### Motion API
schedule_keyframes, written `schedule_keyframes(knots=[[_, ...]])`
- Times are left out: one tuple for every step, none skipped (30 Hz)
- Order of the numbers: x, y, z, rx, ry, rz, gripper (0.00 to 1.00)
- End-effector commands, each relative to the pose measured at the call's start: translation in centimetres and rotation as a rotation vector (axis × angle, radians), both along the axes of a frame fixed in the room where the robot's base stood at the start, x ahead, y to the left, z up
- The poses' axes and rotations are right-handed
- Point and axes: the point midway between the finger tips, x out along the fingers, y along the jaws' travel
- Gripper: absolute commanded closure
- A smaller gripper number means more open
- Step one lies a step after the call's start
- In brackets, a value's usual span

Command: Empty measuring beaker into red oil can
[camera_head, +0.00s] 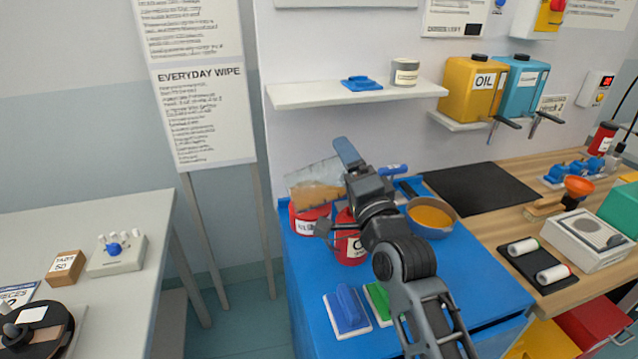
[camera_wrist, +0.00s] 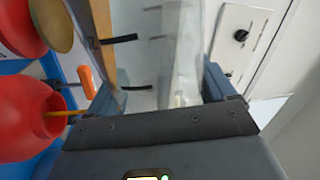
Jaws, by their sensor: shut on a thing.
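My gripper (camera_head: 343,178) is shut on the clear measuring beaker (camera_head: 309,174), which is tilted and holds amber liquid (camera_head: 317,195) along its lower side. In the wrist view, the clear beaker (camera_wrist: 165,60) with black marks sits between the fingers of my gripper (camera_wrist: 160,88). A red can (camera_head: 352,250) with a white label starting with "O" stands on the blue top, partly behind my arm. A second red can (camera_head: 310,219) stands left of it, below the beaker; its label is hard to read. Two red round shapes show at left in the wrist view.
A bowl of orange stuff (camera_head: 432,217) stands right of my arm on the blue top (camera_head: 455,265). Blue (camera_head: 347,309) and green (camera_head: 377,299) blocks lie at the front. A shelf (camera_head: 300,95) and a yellow OIL container (camera_head: 469,88) are on the wall. A black mat (camera_head: 483,190) lies clear.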

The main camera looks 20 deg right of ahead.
Motion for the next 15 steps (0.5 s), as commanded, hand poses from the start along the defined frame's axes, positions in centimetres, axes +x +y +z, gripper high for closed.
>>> schedule_keyframes(knots=[[0.0, 0.0, 0.03, 0.0, -0.001, 0.0, 0.85], [0.0, 0.0, 0.04, 0.0, -0.001, 0.0, 0.85], [0.0, 0.0, 0.04, 0.0, -0.001, 0.0, 0.85], [0.0, 0.0, 0.04, 0.0, -0.001, 0.0, 0.85], [-0.01, 0.0, 0.03, 0.001, -0.001, 0.0, 0.85], [0.0, -0.01, 0.01, 0.002, -0.001, 0.0, 0.85], [0.0, 0.0, -0.01, 0.004, -0.001, 0.0, 0.85], [0.0, 0.0, -0.04, 0.006, 0.0, 0.0, 0.85], [0.0, -0.01, -0.09, 0.01, 0.0, 0.0, 0.85], [0.0, -0.03, -0.14, 0.014, 0.0, 0.0, 0.85], [0.0, -0.05, -0.2, 0.019, 0.0, 0.0, 0.85], [0.0, -0.09, -0.28, 0.026, 0.0, 0.0, 0.85], [-0.01, -0.14, -0.34, 0.033, 0.0, 0.0, 0.85], [0.0, -0.18, -0.42, 0.039, 0.0, 0.0, 0.85], [-0.01, -0.2, -0.51, 0.048, 0.0, 0.0, 0.85]])
